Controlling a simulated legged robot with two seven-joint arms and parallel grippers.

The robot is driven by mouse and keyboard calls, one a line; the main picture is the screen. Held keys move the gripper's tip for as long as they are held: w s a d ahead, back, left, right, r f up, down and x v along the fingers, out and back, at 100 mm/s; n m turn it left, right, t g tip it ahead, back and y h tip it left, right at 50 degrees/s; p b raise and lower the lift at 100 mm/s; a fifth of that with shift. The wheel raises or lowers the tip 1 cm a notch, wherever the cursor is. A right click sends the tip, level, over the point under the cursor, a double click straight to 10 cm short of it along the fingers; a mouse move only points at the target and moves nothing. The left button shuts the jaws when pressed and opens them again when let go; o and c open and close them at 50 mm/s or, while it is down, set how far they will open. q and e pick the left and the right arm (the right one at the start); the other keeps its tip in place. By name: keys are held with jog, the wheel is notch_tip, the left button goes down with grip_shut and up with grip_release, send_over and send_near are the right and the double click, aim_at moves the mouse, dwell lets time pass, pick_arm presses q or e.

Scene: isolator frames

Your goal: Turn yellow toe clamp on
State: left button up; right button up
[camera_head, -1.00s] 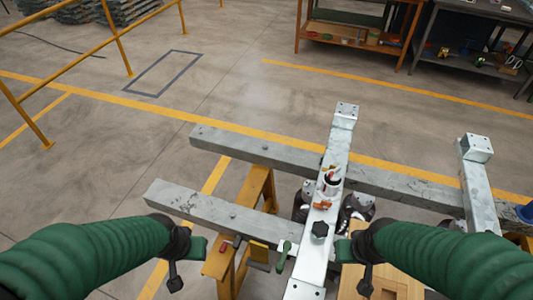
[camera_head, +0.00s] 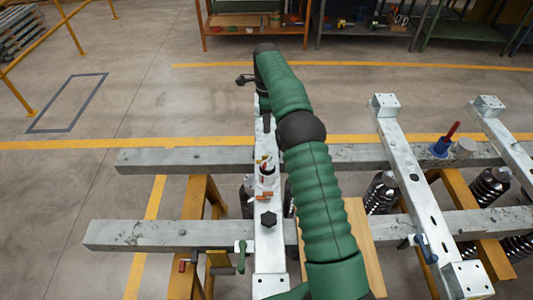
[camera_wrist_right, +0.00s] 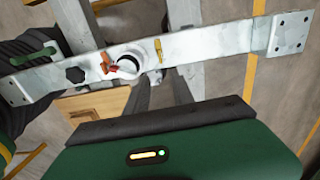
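A small yellow clamp lever (camera_wrist_right: 158,50) stands on the pale metal beam beside the round white-and-black fitting (camera_wrist_right: 128,60) in the right wrist view. An orange-red lever (camera_wrist_right: 106,62) is on the fitting's other side. In the head view the fitting (camera_head: 267,172) sits mid-beam; the yellow part is too small to make out clearly. My right gripper (camera_head: 244,80) is near the far end of this beam, its arm crossing to the right of the fitting. In the right wrist view its two dark fingers (camera_wrist_right: 161,92) are apart, with nothing seen between them. My left gripper is out of view.
The beam (camera_head: 270,255) crosses two grey rails (camera_head: 180,234) on yellow trestles (camera_head: 190,250). A black knob (camera_head: 268,219) and a green lever (camera_head: 240,256) are near its close end. Another metal beam (camera_head: 415,185) stands to the right.

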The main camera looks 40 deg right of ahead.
aim_at(264, 159)
notch_tip(264, 159, down, 17)
jog(key=shift+d+r, duration=0.1)
jog(key=shift+c, duration=0.3)
jog(key=shift+s+r, duration=0.1)
grip_shut()
